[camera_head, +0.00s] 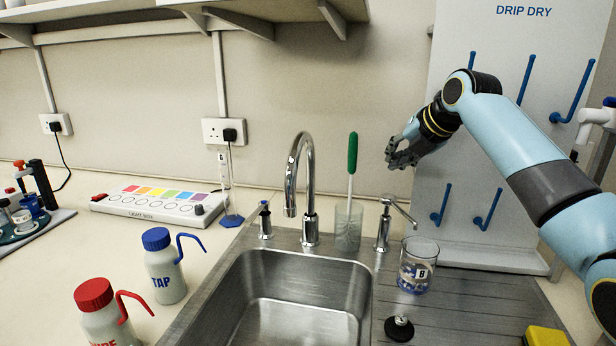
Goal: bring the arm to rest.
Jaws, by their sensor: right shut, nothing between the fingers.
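My right arm comes in from the right edge, light blue with dark joints. My right gripper (391,155) is shut and empty. My left gripper is out of view.
A steel sink (290,290) with a tall tap (291,180) takes the front middle. A brush (351,165) stands in a glass. Two wash bottles (165,268) stand left. A yellow sponge (546,337) lies front right.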

